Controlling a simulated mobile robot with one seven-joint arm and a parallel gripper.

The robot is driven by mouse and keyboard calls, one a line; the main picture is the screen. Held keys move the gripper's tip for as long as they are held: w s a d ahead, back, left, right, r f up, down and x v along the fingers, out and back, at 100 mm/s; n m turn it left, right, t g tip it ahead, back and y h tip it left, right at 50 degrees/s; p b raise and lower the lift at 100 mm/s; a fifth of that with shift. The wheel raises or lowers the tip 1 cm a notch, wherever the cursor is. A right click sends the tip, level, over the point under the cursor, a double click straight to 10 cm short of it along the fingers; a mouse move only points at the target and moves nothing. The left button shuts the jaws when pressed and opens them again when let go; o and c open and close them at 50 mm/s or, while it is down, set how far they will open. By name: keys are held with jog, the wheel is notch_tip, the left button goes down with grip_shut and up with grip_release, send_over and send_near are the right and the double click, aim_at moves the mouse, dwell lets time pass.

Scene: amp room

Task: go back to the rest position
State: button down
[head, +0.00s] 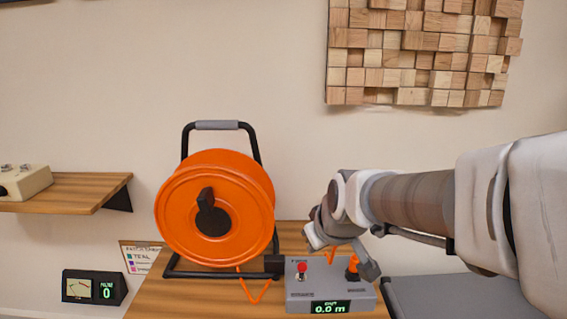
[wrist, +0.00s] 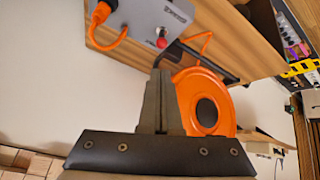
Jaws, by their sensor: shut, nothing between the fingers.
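My gripper (head: 313,238) is in front of the wall, above the grey control box (head: 330,293) and right of the orange cable reel (head: 215,207). In the wrist view its fingers (wrist: 158,75) are together with nothing between them. The box has a red-tipped switch (head: 301,268), an orange plug (head: 352,268) and a green display (head: 330,307) reading 0.0 m. The gripper looks apart from box and reel. The reel stands in a black frame, and an orange cable (head: 257,290) runs below it. In the wrist view the box (wrist: 150,20) and reel (wrist: 204,102) appear upside down.
The wooden bench (head: 190,295) carries the box and reel. A wall shelf (head: 75,190) with a cream device (head: 24,181) is at left, above a small meter panel (head: 94,287). A wooden block panel (head: 422,50) hangs upper right. The wall between is bare.

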jog(key=s+d+m+g+h, duration=0.1)
jog(key=s+d+m, duration=0.25)
jog(key=s, duration=0.55)
jog(key=s+d+m+h, duration=0.15)
jog(key=s+d, duration=0.25)
jog(key=s, duration=0.6)
notch_tip(320, 180, up, 14)
jog(key=p, duration=1.2)
jog(key=shift+f+g+y+p, duration=0.25)
jog(key=shift+g+y+p, duration=0.05)
jog(key=shift+y, duration=0.15)
